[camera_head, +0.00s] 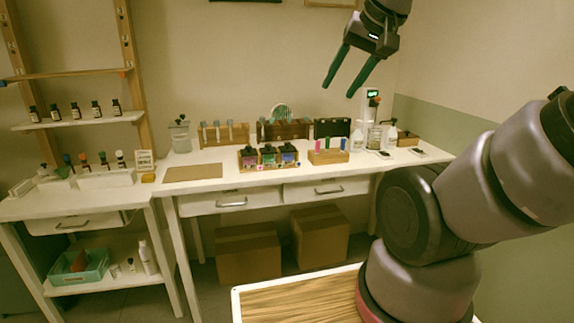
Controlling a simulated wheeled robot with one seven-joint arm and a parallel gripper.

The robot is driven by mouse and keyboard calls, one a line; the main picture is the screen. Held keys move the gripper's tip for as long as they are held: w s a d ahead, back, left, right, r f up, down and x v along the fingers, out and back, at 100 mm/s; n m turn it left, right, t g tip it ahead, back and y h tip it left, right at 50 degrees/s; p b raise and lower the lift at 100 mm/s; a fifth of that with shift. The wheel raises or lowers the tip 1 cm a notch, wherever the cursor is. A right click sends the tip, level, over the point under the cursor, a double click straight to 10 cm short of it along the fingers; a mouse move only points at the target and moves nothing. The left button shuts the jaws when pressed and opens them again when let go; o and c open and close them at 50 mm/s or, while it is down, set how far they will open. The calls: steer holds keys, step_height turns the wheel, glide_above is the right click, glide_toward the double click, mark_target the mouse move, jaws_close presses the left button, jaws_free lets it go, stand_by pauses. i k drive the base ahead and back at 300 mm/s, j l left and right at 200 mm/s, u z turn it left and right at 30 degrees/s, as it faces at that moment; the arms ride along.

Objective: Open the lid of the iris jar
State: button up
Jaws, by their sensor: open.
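Three small dark-lidded jars stand in a row in a wooden holder (268,166) near the front of the white table. The left jar (249,160) has a pinkish front, the middle jar (269,157) a greenish one, and the right jar (288,155) a purple-blue one. Their labels are too small to read, so I cannot tell which is the iris jar. The lids appear to be on. My gripper (338,91) is open and empty, high above the table and to the right of the jars, fingers pointing down-left.
A wooden block with coloured tubes (328,156) stands just right of the jars. Wooden racks (223,134) stand behind them. A brown mat (193,172) lies to the left. Bottles (358,138) stand at right. A shelf with dark bottles (76,121) is at far left.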

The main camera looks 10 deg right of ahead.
mark_target(288, 148)
steer(key=i, duration=0.5)
steer(key=i+l, duration=0.4)
steer(key=i, duration=0.2)
